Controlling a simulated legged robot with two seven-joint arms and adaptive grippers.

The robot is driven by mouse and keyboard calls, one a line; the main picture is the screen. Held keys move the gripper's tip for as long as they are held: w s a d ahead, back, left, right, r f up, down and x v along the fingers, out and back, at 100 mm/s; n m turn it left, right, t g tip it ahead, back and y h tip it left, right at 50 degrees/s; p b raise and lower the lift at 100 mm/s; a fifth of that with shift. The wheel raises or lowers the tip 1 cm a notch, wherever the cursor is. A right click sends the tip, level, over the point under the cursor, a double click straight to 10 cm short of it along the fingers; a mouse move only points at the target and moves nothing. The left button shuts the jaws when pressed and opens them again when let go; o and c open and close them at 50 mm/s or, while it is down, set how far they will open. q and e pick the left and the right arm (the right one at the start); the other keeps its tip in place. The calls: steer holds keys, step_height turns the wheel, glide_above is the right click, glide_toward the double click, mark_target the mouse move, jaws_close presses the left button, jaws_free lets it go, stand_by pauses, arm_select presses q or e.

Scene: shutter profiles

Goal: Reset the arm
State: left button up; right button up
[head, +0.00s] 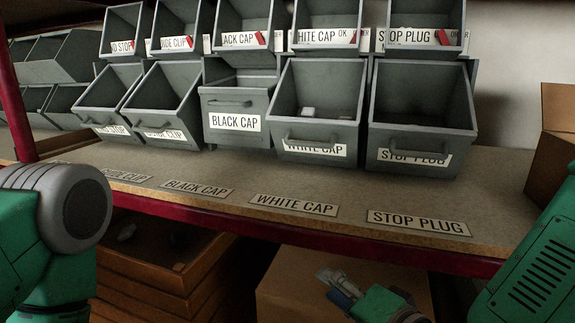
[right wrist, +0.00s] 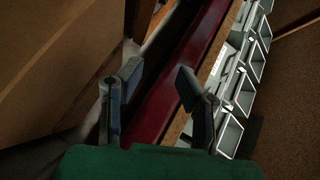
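My right gripper (head: 340,288) is low in the head view, in front of and below the shelf's front edge, near a cardboard box. In the right wrist view my right gripper (right wrist: 159,82) is open, with its two fingers apart and nothing between them. My green and grey left arm shows at the left of the head view. My left gripper is outside the picture.
A shelf board (head: 235,177) with a red front beam (head: 262,228) carries labelled grey bins. The white cap bin (head: 318,108) holds a few small white pieces. Stacked brown trays (head: 160,275) and a cardboard box (head: 290,285) stand below. Another box (head: 548,160) is at right.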

steer(key=s+d+f+n+g+h, duration=0.2)
steer(key=s+d+f+g, duration=0.15)
steer(key=f, duration=0.55)
steer(key=s+d+f+n+g+h, duration=0.1)
steer(key=s+d+f+n+g, duration=0.3)
steer(key=f, duration=0.6)
steer(key=s+d+f+n+g+h, duration=0.1)
steer(key=s+d+f+g+h, duration=0.2)
steer(key=s+d+f, duration=0.5)
steer(key=s+d+f+n+g+h, duration=0.2)
steer(key=s+d+f, duration=0.3)
steer(key=s, duration=0.4)
step_height(320, 180, up, 19)
steer(key=p, duration=1.7)
steer(key=shift+w+d+f+m+p, duration=0.15)
steer(key=shift+f+m+p, duration=0.05)
steer(key=shift+m+p, duration=0.1)
